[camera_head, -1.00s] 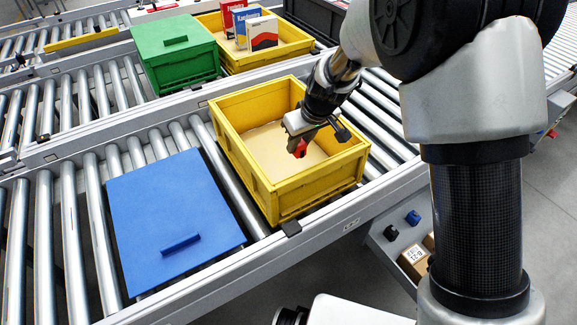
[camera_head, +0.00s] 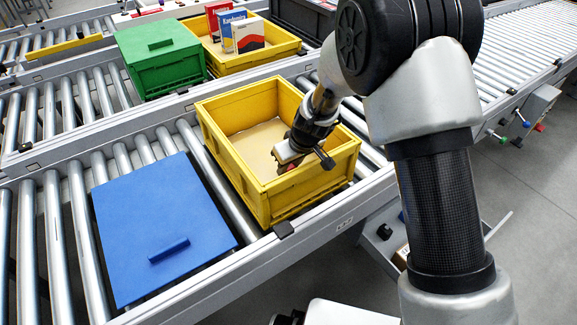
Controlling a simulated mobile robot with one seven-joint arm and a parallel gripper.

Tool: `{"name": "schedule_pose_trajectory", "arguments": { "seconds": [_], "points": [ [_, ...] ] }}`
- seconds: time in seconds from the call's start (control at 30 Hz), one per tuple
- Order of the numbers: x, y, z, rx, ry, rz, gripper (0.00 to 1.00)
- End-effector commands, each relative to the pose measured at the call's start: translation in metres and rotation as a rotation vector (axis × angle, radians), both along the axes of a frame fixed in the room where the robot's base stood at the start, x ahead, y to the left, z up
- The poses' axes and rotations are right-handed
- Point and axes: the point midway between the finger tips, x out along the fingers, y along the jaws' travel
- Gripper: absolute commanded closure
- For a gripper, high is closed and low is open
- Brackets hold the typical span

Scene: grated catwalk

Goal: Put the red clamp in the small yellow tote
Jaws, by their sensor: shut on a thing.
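The near yellow tote (camera_head: 318,187) stands open on the roller conveyor in the middle of the view. Its light brown floor shows, and I see nothing lying on the visible part. My gripper (camera_head: 284,164) points down inside the tote's opening, toward its right part. It is shut on the red clamp (camera_head: 285,168), of which only a small red part shows below the fingers. The gripper hides the rest of the clamp. I cannot tell whether the clamp touches the tote floor.
A blue lid (camera_head: 160,225) with a handle lies left of the tote. Behind are a closed green tote (camera_head: 160,55) and another yellow tote (camera_head: 270,58) holding several boxes. A dark crate (camera_head: 305,20) stands at the back. The near tote's walls surround my gripper.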

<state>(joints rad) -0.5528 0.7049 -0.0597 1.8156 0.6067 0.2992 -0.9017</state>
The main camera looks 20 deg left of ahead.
Motion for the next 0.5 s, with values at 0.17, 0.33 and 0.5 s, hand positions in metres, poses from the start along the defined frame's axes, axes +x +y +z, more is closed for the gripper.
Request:
{"name": "schedule_pose_trajectory", "arguments": {
  "seconds": [0.17,0.33,0.5],
  "points": [
    [0.0000,-0.0001,-0.0020,0.000,0.000,0.000,0.55],
    [0.0000,-0.0001,-0.0020,0.000,0.000,0.000,0.55],
    [0.0000,0.0000,0.0013,0.000,0.000,0.000,0.55]
  ]
}}
